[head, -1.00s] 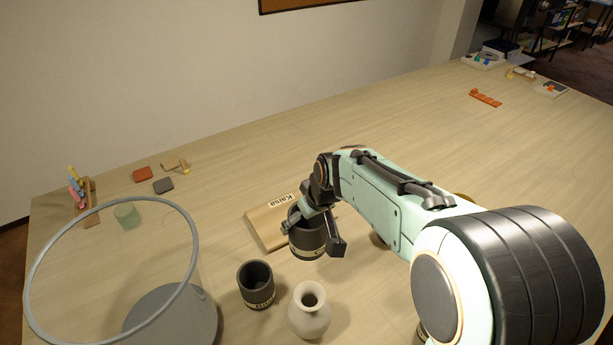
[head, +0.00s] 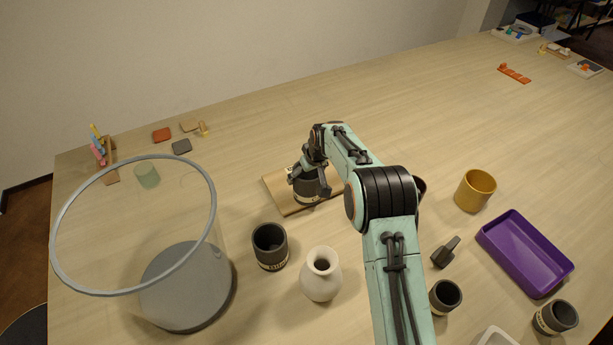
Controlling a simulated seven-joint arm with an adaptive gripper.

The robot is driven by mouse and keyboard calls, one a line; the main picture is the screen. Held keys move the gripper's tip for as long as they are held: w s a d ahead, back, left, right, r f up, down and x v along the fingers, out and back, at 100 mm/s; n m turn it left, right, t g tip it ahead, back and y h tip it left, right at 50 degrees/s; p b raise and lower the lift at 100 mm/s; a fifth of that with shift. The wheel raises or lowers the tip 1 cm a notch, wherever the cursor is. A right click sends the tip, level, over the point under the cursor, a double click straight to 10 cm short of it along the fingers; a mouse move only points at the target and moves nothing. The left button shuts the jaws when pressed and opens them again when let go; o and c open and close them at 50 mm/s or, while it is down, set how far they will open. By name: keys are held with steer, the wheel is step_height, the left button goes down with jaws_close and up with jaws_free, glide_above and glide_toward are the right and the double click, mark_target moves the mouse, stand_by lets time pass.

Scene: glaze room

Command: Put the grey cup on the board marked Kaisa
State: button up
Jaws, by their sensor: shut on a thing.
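My gripper (head: 312,178) is shut on a dark grey cup (head: 307,198) with a pale label band low on its side. The cup is upright over the pale wooden board (head: 280,198), towards its middle. I cannot tell for sure whether its base touches the board. My gripper and arm hide part of the cup and part of the board. The board's name is not readable now; in the earlier frame it reads Kaisa. Another dark grey cup (head: 270,245) with a label stands in front of the board, to the left.
A pale vase (head: 321,277) stands in front of the board. A large clear round vessel (head: 55,240) is at the left. At the right are a yellow cup (head: 474,192), a purple tray (head: 528,250) and more dark cups (head: 446,296). The table behind the board is clear.

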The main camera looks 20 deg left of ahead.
steer(key=shift+f, duration=0.55)
steer(key=shift+f, duration=0.15)
steer(key=o, duration=1.1)
